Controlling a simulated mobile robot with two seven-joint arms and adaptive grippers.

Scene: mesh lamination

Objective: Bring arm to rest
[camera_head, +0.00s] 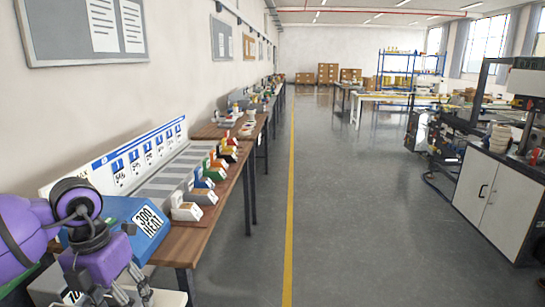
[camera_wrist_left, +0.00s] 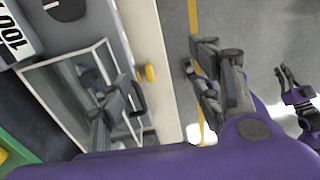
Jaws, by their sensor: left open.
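My left gripper (camera_head: 112,290), on a purple arm, hangs at the lower left beside the near end of the wooden bench. A second dark gripper with purple parts, which looks like my right gripper (camera_wrist_left: 298,98), shows small at the right edge of the left wrist view. Its jaw opening is too small to tell, and it is out of the head view. A blue box marked "300 HEAT" (camera_head: 145,228) stands just beyond my left gripper.
The wooden bench (camera_head: 222,212) runs along the left wall, with several coloured small holders (camera_head: 216,168) on it. The aisle floor (camera_head: 350,200) is clear. A white cabinet (camera_head: 495,195) stands at right.

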